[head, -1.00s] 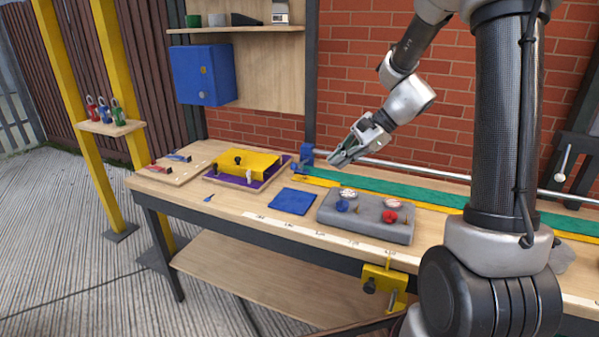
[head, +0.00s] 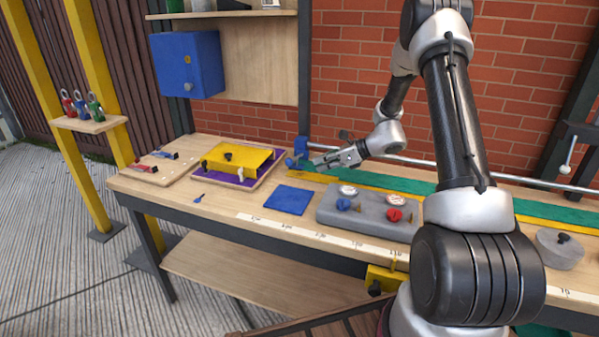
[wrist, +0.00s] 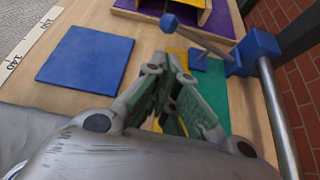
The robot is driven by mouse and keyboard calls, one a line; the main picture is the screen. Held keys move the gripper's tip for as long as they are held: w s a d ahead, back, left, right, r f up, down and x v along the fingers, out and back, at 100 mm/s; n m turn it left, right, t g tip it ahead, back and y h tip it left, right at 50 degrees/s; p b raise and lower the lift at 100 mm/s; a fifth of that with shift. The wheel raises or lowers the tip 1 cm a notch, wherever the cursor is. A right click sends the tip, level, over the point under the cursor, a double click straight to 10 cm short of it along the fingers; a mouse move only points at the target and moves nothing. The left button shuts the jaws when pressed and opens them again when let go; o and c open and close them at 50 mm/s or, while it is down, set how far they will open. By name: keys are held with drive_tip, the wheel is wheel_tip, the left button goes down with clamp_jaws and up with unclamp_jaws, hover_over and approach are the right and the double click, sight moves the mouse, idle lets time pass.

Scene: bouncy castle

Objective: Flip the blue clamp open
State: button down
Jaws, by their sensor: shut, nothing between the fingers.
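The blue clamp (head: 303,147) sits at the left end of the metal rail, by the green strip. In the wrist view its blue block (wrist: 262,46) is at the upper right, and a grey lever runs from it to a blue ball knob (wrist: 168,22). A small blue pad (wrist: 198,60) lies under the lever, over the strip. My gripper (head: 317,163) is shut and empty, just right of the clamp's knob in the head view. In the wrist view my fingertips (wrist: 173,68) point toward the lever and appear short of it; I cannot tell the exact gap.
A yellow bracket on a purple-lined tray (head: 205,180) stands left of the clamp. A blue square (head: 288,200) lies flat on the bench in front. A grey block (head: 330,217) with blue and red knobs is to its right. The brick wall is behind the rail.

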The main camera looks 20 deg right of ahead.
sight(298, 181)
drive_tip(key=x, duration=1)
drive_tip(key=shift+s, duration=0.1)
